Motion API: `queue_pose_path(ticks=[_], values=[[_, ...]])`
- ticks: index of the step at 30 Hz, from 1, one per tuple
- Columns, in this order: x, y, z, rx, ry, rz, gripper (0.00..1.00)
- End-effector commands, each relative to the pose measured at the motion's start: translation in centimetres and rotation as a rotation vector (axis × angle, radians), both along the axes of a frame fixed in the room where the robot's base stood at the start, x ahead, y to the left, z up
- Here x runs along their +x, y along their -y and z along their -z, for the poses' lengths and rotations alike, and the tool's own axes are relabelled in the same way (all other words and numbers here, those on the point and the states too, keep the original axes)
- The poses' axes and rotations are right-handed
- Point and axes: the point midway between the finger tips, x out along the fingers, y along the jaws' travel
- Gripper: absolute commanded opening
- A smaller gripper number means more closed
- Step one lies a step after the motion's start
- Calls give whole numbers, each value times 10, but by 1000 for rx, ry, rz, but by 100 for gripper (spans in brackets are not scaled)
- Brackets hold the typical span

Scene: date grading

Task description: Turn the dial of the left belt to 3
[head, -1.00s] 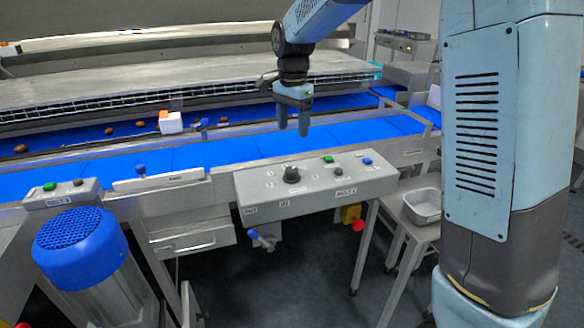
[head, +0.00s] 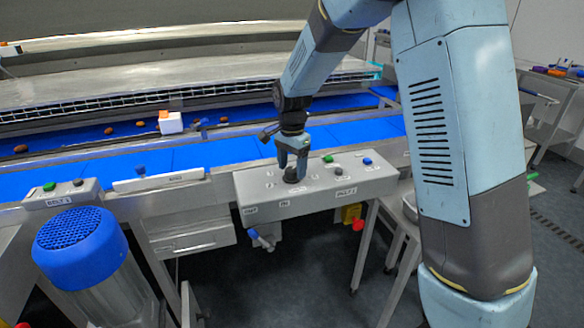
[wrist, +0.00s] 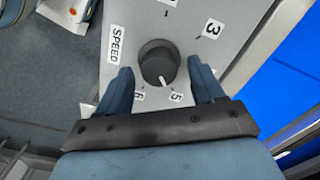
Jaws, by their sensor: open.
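The dial (wrist: 153,58) is a dark round knob on a grey control box (head: 240,186), beside a SPEED label (wrist: 115,44). In the wrist view its white pointer mark (wrist: 163,82) points down near the 5 (wrist: 177,97), slightly toward the 6 (wrist: 139,96). The 3 (wrist: 212,28) is printed at the upper right. My gripper (head: 292,172) is open, its fingers on either side of the dial, with small gaps showing in the wrist view. In the head view the fingers partly hide the dial (head: 291,178).
The control box also carries a green button (head: 328,159), a dark one (head: 339,170) and a blue one (head: 367,161). Another button box (head: 62,197) stands at the left, behind a blue motor cover (head: 80,245). The blue belt (head: 100,167) runs behind the boxes.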

Motion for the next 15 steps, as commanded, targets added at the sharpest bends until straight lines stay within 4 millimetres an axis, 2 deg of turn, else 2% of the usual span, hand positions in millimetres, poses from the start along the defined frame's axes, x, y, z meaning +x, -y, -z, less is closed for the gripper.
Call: queue_pose_path(ticks=[4,12,15], values=[[0,0,7,0,0,0,67],[0,0,8,0,0,0,67],[0,0,8,0,0,0,59]])
